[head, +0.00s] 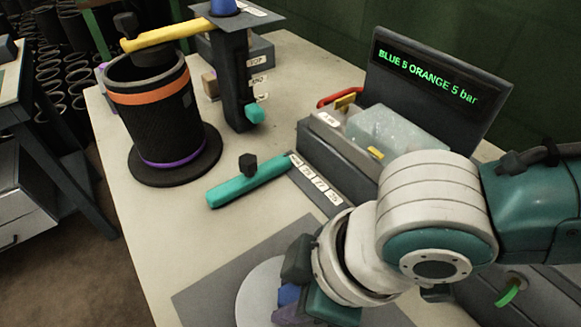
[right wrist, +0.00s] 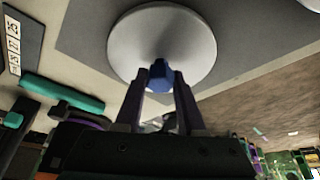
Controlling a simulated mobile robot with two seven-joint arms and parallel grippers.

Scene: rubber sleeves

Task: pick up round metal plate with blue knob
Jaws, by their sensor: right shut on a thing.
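The round metal plate (head: 254,292) is a pale disc at the bottom of the head view, partly hidden by my right gripper. It also shows in the right wrist view (right wrist: 135,40). Its blue knob (right wrist: 160,77) sits between the fingertips of my right gripper (right wrist: 162,80). The knob also shows as a small blue patch in the head view (head: 289,294). My right gripper (head: 288,298) is shut on the knob. The plate is over the grey mat (head: 208,296); I cannot tell whether it touches it. My left gripper is not in view.
A black cylinder (head: 150,125) with orange and purple bands stands at the table's left. A teal bar (head: 248,181) with a black knob lies mid-table. A display (head: 432,85) reads "BLUE 5 ORANGE 5 bar" behind a grey box. Bare table lies left of the mat.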

